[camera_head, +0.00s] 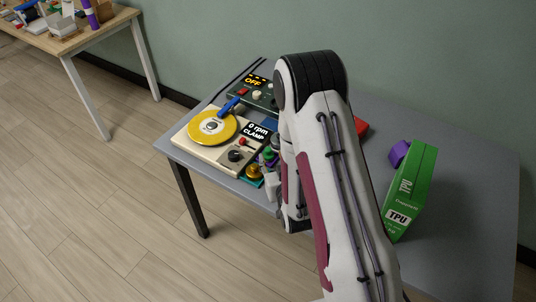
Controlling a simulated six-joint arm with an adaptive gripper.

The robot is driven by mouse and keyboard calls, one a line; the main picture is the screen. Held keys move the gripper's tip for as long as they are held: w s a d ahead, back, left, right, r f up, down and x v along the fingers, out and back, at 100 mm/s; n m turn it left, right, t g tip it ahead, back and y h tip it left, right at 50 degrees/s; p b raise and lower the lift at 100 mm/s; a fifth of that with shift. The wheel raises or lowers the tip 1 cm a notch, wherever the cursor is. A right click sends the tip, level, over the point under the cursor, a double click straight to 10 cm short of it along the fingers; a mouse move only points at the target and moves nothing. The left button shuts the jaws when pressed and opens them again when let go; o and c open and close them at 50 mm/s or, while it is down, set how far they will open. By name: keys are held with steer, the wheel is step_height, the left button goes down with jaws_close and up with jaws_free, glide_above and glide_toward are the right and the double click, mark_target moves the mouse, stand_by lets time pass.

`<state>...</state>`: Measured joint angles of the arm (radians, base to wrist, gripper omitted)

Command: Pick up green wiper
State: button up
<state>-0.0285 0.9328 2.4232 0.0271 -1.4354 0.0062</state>
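I cannot pick out the green wiper for certain. A small green piece (269,157) shows among small items at the right of the cream turntable-like device, partly hidden by my arm, and I cannot tell if it is the wiper. My arm stands across the middle of the view and bends at the top. My gripper is not clearly visible, as the arm covers the area behind it.
The cream device with a yellow disc (212,127) and a dark green box reading OFF (254,92) stand on the grey table (450,215). A green TPU box (412,190) and a purple block (399,153) stand at right. A red item (361,126) is partly hidden.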

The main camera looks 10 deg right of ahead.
mark_target(269, 150)
steer(key=shift+w, duration=0.15)
steer(key=shift+x, duration=2.55)
jaws_close()
